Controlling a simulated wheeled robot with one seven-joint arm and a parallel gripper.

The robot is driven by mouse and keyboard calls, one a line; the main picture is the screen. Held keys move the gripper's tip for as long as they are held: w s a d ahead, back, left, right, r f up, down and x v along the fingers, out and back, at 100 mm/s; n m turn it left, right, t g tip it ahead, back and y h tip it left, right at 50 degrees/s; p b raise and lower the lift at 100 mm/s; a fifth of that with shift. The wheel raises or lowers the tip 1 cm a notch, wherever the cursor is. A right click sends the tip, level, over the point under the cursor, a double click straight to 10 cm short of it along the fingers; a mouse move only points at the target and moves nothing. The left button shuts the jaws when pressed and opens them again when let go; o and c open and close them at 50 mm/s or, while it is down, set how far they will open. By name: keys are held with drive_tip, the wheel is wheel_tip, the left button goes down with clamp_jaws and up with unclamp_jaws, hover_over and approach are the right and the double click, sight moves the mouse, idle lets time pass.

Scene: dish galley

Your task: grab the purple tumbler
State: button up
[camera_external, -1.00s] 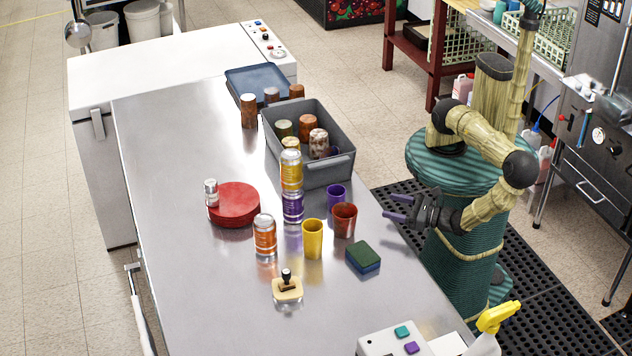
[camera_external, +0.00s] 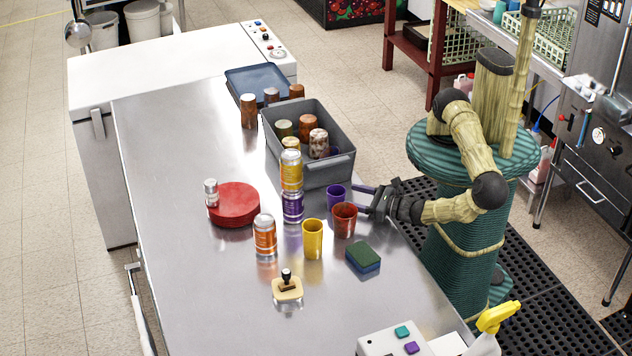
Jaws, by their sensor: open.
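The purple tumbler (camera_external: 336,195) stands upright on the steel counter, just behind a red tumbler (camera_external: 344,220) and right of a purple can. My gripper (camera_external: 362,198) reaches in from the right at the counter's edge. The fingertips are close to the tumbler's right side and behind the red tumbler. I cannot tell whether a finger touches either one. The lower part of the purple tumbler is partly hidden by the red tumbler.
A yellow can (camera_external: 291,170) is stacked on the purple can (camera_external: 292,208). A yellow tumbler (camera_external: 312,240), an orange can (camera_external: 264,236) and a green-blue sponge (camera_external: 363,257) are in front. The counter's left front is mostly clear.

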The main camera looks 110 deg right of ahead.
sight(340, 194)
drive_tip(key=p+x, duration=0.2)
drive_tip(key=x, duration=0.2)
drive_tip(key=shift+w+d, duration=0.1)
drive_tip(key=shift+w, duration=0.1)
drive_tip(key=shift+w+d, duration=0.25)
drive_tip(key=shift+w, duration=0.05)
drive_tip(key=shift+f, duration=0.1)
drive_tip(key=c, duration=0.7)
